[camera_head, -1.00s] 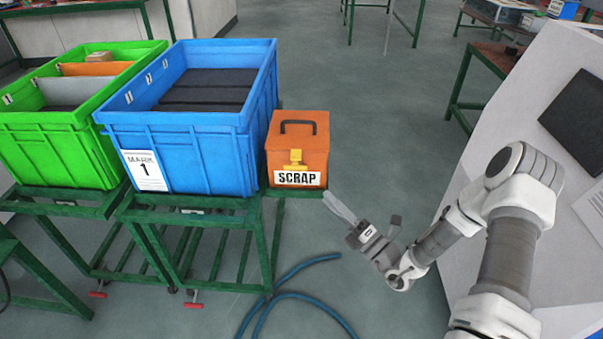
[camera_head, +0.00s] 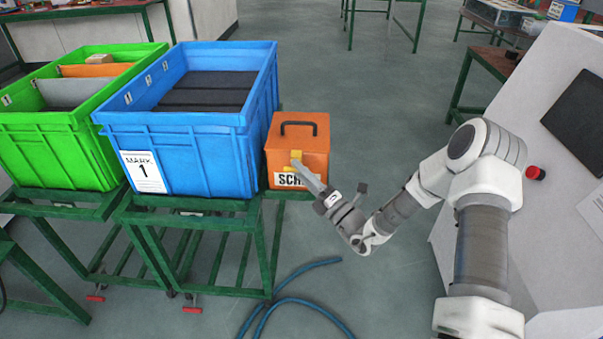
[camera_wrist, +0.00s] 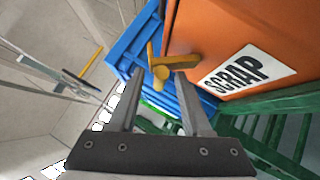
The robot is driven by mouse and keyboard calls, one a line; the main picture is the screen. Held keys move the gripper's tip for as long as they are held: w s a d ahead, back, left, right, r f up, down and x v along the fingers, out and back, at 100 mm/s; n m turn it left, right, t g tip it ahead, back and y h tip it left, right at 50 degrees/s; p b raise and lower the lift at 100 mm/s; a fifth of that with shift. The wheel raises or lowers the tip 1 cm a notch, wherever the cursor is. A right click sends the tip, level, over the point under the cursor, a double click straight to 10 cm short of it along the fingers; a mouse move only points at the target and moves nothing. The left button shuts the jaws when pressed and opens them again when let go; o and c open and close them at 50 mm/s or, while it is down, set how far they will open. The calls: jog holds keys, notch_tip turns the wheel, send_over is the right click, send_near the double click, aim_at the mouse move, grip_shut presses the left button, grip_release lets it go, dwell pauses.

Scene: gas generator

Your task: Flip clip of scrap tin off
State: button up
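The scrap tin (camera_head: 312,140) is an orange box with a dark top handle and a SCRAP label, standing on a green stand beside the blue crate. Its yellow clip (camera_head: 296,158) is on the front face above the label. My gripper (camera_head: 298,167) is in front of the tin, its fingertips close to the clip and covering part of the label. In the wrist view the yellow clip (camera_wrist: 160,72) shows just beyond and between the two fingers, which are apart with a clear gap (camera_wrist: 158,92). I cannot tell whether a finger touches the clip. The orange tin face (camera_wrist: 225,40) is at the right.
The blue crate (camera_head: 190,130) marked MARK 1 stands left of the tin, with a green crate (camera_head: 60,150) farther left. A green metal stand (camera_head: 225,222) is below. Blue hoses (camera_head: 290,275) lie on the floor. A pale cabinet (camera_head: 545,150) is at the right.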

grip_shut()
jog(key=shift+f, duration=0.15)
notch_tip(320, 180, down, 2)
jog(key=n+g+y+b, duration=0.1)
jog(key=n+y+b, duration=0.3)
jog(key=n, duration=0.2)
jog(key=shift+s+f+b, duration=0.1)
jog(key=shift+b, duration=0.25)
jog(key=shift+o, duration=0.4)
grip_release()
